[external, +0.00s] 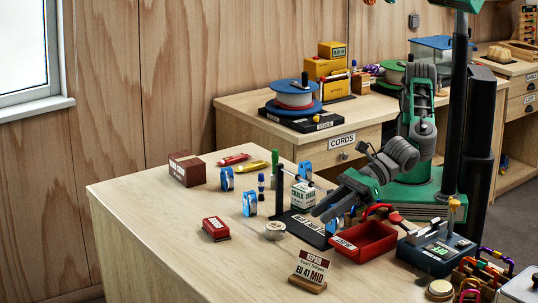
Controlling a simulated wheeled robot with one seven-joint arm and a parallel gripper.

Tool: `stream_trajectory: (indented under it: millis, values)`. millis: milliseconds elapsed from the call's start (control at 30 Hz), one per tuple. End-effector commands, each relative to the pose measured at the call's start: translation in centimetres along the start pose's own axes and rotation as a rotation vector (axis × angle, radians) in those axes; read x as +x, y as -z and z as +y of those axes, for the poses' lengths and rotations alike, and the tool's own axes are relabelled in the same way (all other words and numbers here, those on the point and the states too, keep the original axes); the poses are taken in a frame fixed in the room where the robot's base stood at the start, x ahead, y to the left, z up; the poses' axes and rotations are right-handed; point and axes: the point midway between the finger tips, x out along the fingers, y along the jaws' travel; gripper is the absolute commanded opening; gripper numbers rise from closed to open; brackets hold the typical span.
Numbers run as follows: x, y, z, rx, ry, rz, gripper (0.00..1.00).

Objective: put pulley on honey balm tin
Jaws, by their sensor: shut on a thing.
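My gripper (326,210) is low over the right-middle part of the near bench, pointing down and left. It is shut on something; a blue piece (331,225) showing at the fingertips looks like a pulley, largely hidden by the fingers. Other blue pulleys stand on the bench: one at the back left (227,179), one nearer the middle (249,204) and one behind the chalk box (305,170). A small round pale-lidded tin (275,230) sits left of my gripper, apart from it. Another round tin (440,288) is at the front right. Their labels are too small to read.
A black stand (305,228) and a chalk box (303,195) are close to my gripper. A red tray (363,243) lies to its right. A red box (216,229) and a repair sign (311,268) flank the pale tin. The bench's left front is clear.

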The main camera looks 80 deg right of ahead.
Motion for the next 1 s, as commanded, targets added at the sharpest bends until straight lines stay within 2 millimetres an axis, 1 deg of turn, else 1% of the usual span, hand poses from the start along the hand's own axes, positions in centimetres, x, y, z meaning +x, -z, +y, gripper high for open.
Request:
stream_trajectory:
  millis: [200,367,533,600,867,900,1000]
  values:
    - [1.7,4.2,-0.3,-0.003,0.002,0.003,0.00]
    - [2.6,6.2,-0.4,0.000,0.001,0.000,0.00]
    - [3.6,8.8,-0.6,-0.002,0.001,0.001,0.00]
    - [3.9,9.3,-0.6,0.000,0.001,0.000,0.00]
    - [3.9,9.5,-0.6,0.001,0.000,0.000,0.00]
    - [4.0,9.6,-0.6,0.001,0.000,0.000,0.29]
    - [3.9,9.5,-0.6,0.001,0.000,0.000,0.37]
